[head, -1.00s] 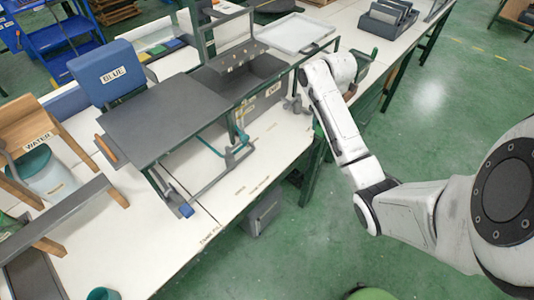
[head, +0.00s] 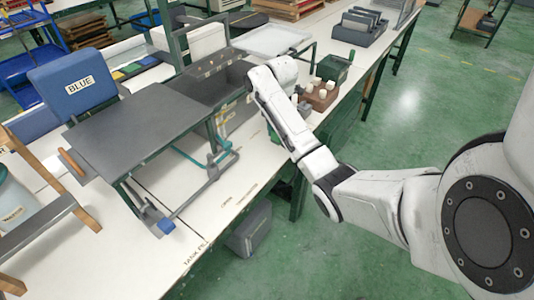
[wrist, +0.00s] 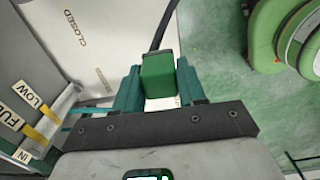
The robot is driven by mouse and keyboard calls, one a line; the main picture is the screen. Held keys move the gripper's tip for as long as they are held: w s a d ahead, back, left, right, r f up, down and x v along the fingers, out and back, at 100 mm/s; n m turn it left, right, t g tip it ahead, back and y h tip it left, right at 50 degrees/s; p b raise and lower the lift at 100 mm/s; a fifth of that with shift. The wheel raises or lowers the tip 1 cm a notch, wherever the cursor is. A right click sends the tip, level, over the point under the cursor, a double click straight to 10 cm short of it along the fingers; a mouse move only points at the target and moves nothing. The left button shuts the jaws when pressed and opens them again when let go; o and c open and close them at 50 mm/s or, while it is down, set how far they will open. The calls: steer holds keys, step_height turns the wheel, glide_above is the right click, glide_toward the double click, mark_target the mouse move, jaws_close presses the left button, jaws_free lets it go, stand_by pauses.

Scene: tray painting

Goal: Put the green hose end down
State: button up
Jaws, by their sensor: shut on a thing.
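In the wrist view the green hose end (wrist: 158,82) is a small green block between the two teal fingers of my gripper (wrist: 158,66). The fingers are shut on it from both sides. A black hose (wrist: 163,27) runs up from it past the pale table edge, with the green floor beyond. In the head view my white arm reaches over the bench's front edge, and I cannot make out the fingers or the hose end there.
In the wrist view, a panel labelled CLOSED (wrist: 90,45) is at the left and green round reels (wrist: 275,35) at upper right. In the head view, a grey slab (head: 150,115), a brown block with white pieces (head: 322,95) and a grey bin (head: 250,230) surround the arm.

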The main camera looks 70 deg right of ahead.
steer(key=w+f, duration=0.1)
steer(key=f, duration=0.1)
steer(key=w+f, duration=0.2)
steer(key=shift+w+d+f, duration=0.15)
steer(key=shift+w+d, duration=0.05)
steer(key=shift+w, duration=0.1)
steer(key=shift+w+f, duration=0.15)
steer(key=shift+f, duration=1.55)
steer(key=shift+f, duration=0.15)
steer(key=o, duration=1.1)
